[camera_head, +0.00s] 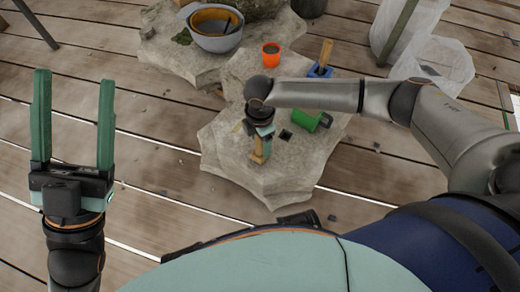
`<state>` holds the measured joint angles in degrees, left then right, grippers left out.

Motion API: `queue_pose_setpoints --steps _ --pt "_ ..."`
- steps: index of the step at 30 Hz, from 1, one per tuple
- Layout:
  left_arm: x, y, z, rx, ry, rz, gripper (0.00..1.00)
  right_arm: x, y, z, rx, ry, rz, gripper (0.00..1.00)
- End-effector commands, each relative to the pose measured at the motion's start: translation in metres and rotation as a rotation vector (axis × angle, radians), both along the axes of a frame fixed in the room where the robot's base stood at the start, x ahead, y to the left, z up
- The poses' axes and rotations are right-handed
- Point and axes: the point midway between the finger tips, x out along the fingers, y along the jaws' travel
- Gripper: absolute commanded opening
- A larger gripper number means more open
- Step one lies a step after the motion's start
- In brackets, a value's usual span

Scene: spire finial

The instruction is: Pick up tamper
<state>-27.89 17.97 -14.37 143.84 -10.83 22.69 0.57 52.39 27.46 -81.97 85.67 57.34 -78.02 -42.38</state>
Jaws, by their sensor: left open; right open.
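A blue block with an upright wooden handle (325,55) stands on the stone slab, behind my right forearm; it may be the tamper. My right gripper (261,148) points down over the front slab, left of and nearer than the blue block. A tan wooden piece (257,158) shows at its fingertips; I cannot tell whether they touch it. My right gripper's fingers are mostly hidden by its wrist. My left gripper (73,120) is open and empty over the wooden deck at the left, with its green fingers wide apart.
The stone slab (235,170) also holds a green object (305,120), a small dark square (285,134) and an orange cup (271,55). A grey bucket (215,40) stands at the back. Translucent bags (447,68) stand at the upper right. The plank deck (150,130) at the left is mostly clear.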

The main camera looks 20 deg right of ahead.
Motion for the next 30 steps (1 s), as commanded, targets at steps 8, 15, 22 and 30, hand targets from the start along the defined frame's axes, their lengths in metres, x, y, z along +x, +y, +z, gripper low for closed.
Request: queue_pose_setpoints --steps 8,15,22,30 --pt "-0.0001 -0.0005 0.0005 0.0 0.001 -0.001 0.67 0.0002 0.0001 0.0004 0.0 -0.001 0.0 0.63" --pt "0.0 -0.0006 0.0005 -0.001 0.002 -0.001 0.67 0.0001 0.0001 0.0005 0.0 -0.001 0.0 0.36" --pt "0.0 -0.0006 0.0005 -0.002 0.002 -0.001 0.67 0.0 0.0 0.0005 0.0 0.0 0.0 0.1" --pt "0.0002 -0.0002 0.0009 -0.006 0.002 0.001 0.67 -0.0001 -0.0001 0.0004 0.0 0.0 0.0 0.0"
